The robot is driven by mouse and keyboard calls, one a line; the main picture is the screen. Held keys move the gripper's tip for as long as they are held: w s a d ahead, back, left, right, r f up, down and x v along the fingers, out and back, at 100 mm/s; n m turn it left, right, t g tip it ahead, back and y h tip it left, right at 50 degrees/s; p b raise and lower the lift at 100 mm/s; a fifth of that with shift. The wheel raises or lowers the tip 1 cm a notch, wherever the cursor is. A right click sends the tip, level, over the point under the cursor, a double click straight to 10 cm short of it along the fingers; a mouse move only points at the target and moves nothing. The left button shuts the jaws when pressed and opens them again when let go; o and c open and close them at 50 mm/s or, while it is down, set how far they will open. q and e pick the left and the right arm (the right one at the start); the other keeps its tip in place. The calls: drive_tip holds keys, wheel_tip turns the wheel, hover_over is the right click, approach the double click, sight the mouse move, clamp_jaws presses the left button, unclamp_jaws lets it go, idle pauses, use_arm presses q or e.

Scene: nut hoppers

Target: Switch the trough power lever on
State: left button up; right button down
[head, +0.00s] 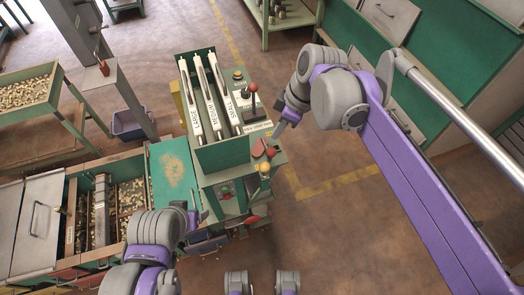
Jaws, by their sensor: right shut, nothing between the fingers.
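A green sorting machine (222,158) with three slotted, labelled channels stands in the middle of the head view. On its right-hand panel is a lever with a red knob (253,87). Lower on the same side are a second red knob (269,152) and an orange-yellow knob (264,168). I cannot read which one is the trough power lever. My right gripper (283,125) is shut and empty, just right of the panel, apart from the red-knobbed lever and above the lower knobs. My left gripper (199,217) is at the machine's lower left; its fingers are too small to judge.
A post with another red-handled lever (104,68) stands at the upper left. Bins of nuts (118,205) lie left of the machine, and a nut tray (28,92) is farther left. Green cabinets (432,92) stand at the right. The floor (330,215) right of the machine is clear.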

drive_tip(key=shift+w+a+n, duration=0.2)
drive_tip(key=shift+a+n, duration=0.1)
drive_tip(key=shift+n, duration=0.1)
hover_over(258, 156)
drive_tip(key=d, duration=0.2)
drive_tip(key=f, duration=0.6)
drive_tip(key=f+b, duration=0.1)
drive_tip(key=f, duration=0.2)
drive_tip(key=shift+s+a+f, duration=0.2)
drive_tip(key=shift+a+f, duration=0.05)
